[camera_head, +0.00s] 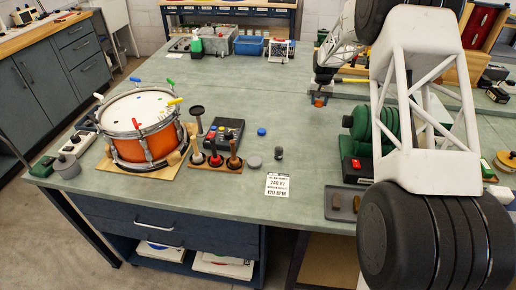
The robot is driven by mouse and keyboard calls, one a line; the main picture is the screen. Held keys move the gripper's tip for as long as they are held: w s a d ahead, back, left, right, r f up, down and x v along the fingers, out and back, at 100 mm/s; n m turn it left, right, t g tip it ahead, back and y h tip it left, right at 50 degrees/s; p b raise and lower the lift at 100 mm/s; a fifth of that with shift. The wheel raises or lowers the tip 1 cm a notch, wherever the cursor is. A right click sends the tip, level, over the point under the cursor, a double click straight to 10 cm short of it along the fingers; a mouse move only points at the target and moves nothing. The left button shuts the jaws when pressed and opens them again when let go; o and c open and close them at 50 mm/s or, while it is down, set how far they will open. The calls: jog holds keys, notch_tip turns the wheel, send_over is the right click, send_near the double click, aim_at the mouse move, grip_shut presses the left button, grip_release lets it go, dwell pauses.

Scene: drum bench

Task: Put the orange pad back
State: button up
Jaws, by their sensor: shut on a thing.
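My gripper (319,92) is small in the view, over the bench's right-centre part at the end of my white arm. It is shut on a small orange piece, which looks like the orange pad (318,102). Whether the pad hangs clear of the bench or touches it cannot be told. A wooden rack (228,169) at centre left holds several upright handled tools with black, red and orange parts. The drum (150,148) with an orange shell and white head stands left of the rack, with coloured pieces around its rim.
A dark control box (227,130) sits behind the rack. A blue cap (261,132), a grey puck (254,162) and a printed card (278,185) lie right of it. A green machine (362,125) stands at the right, partly behind my arm. The bench's middle is clear.

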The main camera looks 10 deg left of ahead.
jog(key=shift+m, duration=0.4)
jog(key=s+a, duration=0.3)
jog(key=s, duration=0.3)
jog(key=s+a+r, duration=0.1)
jog(key=s+a, duration=0.3)
jog(key=s, duration=0.2)
jog(key=s+a+r, duration=0.1)
jog(key=s+a, duration=0.3)
jog(key=s, duration=0.2)
jog(key=shift+s+a+r, duration=0.1)
jog(key=shift+s, duration=0.2)
jog(key=shift+m, duration=0.5)
jog(key=s+a, duration=0.1)
jog(key=s, duration=0.6)
jog(key=s+a, duration=0.2)
jog(key=s, duration=0.6)
jog(key=s+a, duration=0.2)
jog(key=s, duration=0.5)
jog(key=shift+s, duration=0.2)
jog(key=shift+s+f, duration=0.2)
jog(key=shift+s, duration=0.6)
jog(key=shift+w, duration=0.1)
send_over(258, 148)
jog(key=shift+f, duration=0.75)
jog(key=shift+f, duration=0.1)
jog(key=shift+f, duration=1.65)
jog(key=shift+f, duration=0.1)
